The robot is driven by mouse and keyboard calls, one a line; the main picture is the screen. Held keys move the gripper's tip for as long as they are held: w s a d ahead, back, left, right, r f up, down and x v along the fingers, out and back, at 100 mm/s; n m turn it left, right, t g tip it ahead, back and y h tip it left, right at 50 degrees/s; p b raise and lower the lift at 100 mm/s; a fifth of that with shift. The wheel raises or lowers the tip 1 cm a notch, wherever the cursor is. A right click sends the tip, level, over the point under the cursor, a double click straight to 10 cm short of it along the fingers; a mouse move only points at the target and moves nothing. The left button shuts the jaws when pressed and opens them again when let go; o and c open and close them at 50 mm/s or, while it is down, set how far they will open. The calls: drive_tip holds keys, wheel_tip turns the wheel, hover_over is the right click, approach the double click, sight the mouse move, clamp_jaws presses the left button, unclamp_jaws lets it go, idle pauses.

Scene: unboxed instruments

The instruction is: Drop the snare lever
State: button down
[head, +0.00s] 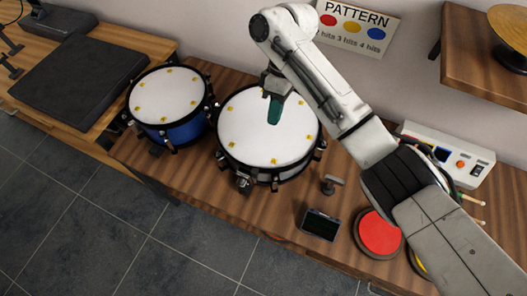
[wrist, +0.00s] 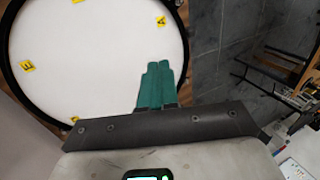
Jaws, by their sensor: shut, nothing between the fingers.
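The snare drum (head: 245,150) has a white head with small yellow lettered tags and a dark rim, and it stands on the wooden bench. A small metal fitting (head: 243,183), which may be the snare lever, sits on the drum's near side; its position up or down is too small to tell. My gripper (head: 273,116) is over the drum head in the head view, with its teal fingers shut and empty. In the wrist view my gripper's fingers (wrist: 156,82) overlap the right part of the drum head (wrist: 100,60); no lever is clear there.
A blue drum (head: 181,131) stands left of the snare drum. A small grey tool (head: 332,184), a dark-screened box (head: 320,224) and a red pad (head: 378,232) are on the bench to the right. A white control panel (head: 470,160) is behind my arm, and a wooden shelf (head: 490,75) overhangs at the right.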

sight(259, 168)
drive_tip(key=shift+f, duration=0.1)
drive_tip(key=b+x, duration=0.1)
drive_tip(key=x, duration=0.8)
drive_tip(key=shift+s+f+b, duration=0.1)
drive_tip(key=shift+s+b, duration=0.05)
drive_tip(key=shift+b, duration=0.25)
drive_tip(key=shift+s+a+f+p, duration=0.1)
drive_tip(key=shift+s+a+p, duration=0.2)
drive_tip(key=shift+s, duration=0.35)
drive_tip(key=shift+s+a+f+p, duration=0.15)
drive_tip(key=shift+s+p, duration=0.2)
drive_tip(key=shift+s, duration=0.25)
drive_tip(key=shift+s+a+f+p, duration=0.1)
drive_tip(key=shift+s+a+p, duration=0.2)
drive_tip(key=shift+s, duration=0.35)
